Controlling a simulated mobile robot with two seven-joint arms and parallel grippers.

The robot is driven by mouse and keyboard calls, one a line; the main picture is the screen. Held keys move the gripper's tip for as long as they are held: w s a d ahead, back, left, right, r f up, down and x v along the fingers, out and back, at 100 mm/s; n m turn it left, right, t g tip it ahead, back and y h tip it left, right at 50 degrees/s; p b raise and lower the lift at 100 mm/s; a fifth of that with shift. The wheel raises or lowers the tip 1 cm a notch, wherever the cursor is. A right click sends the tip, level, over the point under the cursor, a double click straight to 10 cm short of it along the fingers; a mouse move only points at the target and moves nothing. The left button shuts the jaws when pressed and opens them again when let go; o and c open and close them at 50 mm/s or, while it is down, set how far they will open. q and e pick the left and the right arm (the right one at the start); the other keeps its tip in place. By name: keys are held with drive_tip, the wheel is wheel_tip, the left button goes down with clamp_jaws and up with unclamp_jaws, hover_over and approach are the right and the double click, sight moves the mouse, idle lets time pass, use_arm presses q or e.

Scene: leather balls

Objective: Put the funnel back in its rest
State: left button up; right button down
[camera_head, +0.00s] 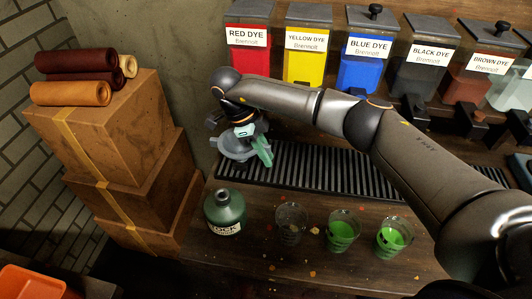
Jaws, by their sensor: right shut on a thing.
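A grey, see-through funnel (231,146) is at the left end of the black ribbed drip tray, above the counter. My right gripper (262,150) reaches down from above and is shut on the funnel. Its pale green fingers show at the funnel's right side. The wrist hides part of the funnel. I cannot make out the funnel's rest, nor whether the funnel touches anything below it. My left gripper is out of view.
A green bottle (224,212) stands in front of the funnel. Three glasses stand right of it: one dark (291,222), two with green liquid (342,230) (393,237). Dye dispensers (303,52) line the back. Stacked boxes (100,130) with leather rolls stand left.

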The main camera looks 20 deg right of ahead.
drive_tip(key=shift+f+b, duration=0.5)
drive_tip(key=shift+f, duration=0.1)
idle(0.7)
drive_tip(key=c, duration=0.8)
unclamp_jaws()
drive_tip(key=shift+o, duration=0.2)
drive_tip(key=shift+r, duration=0.1)
drive_tip(key=v, duration=1.2)
drive_tip(key=shift+r, duration=0.25)
drive_tip(key=shift+s+f, duration=0.1)
